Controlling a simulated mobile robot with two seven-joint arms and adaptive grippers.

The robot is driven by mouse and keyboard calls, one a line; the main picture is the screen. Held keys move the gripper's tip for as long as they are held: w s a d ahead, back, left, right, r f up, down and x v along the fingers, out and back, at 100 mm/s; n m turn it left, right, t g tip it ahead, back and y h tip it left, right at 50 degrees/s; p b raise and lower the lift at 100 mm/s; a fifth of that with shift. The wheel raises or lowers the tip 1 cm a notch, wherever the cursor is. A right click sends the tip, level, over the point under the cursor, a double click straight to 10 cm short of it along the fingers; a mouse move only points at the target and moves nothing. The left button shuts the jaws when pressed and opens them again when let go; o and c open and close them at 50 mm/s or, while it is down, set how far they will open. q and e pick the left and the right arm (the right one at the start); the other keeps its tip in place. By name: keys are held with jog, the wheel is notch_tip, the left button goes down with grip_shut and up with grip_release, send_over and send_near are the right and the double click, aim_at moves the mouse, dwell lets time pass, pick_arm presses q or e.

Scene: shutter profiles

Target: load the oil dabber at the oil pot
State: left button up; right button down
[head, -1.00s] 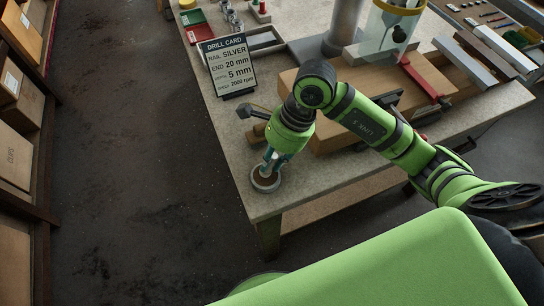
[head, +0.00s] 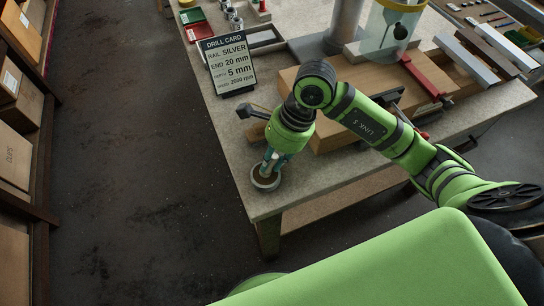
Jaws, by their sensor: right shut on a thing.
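The oil pot (head: 266,184) is a small round grey pot with a dark brownish inside, standing near the front left corner of the bench. My right gripper (head: 273,163) points down directly over the pot and is shut on the oil dabber. The dabber is mostly hidden by the fingers and the wrist; its lower end is at or in the pot's mouth, and I cannot tell how deep. My left gripper is not in view.
A drill card (head: 231,66) stands behind the gripper on the bench (head: 325,184). A wooden block (head: 335,135) and a red-handled clamp (head: 421,76) lie under and behind my right arm. Grey and brown profiles (head: 468,60) lie at the right. The bench's left edge is close to the pot.

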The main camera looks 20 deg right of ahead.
jog(key=shift+s+f+b, duration=0.1)
jog(key=shift+f+b, duration=0.05)
jog(key=shift+b, duration=0.15)
dwell(1.3)
notch_tip(320, 180, up, 2)
jog(key=shift+r+p, duration=0.1)
jog(key=shift+p, duration=0.55)
jog(key=shift+r+p, duration=1.3)
jog(key=shift+r, duration=1.2)
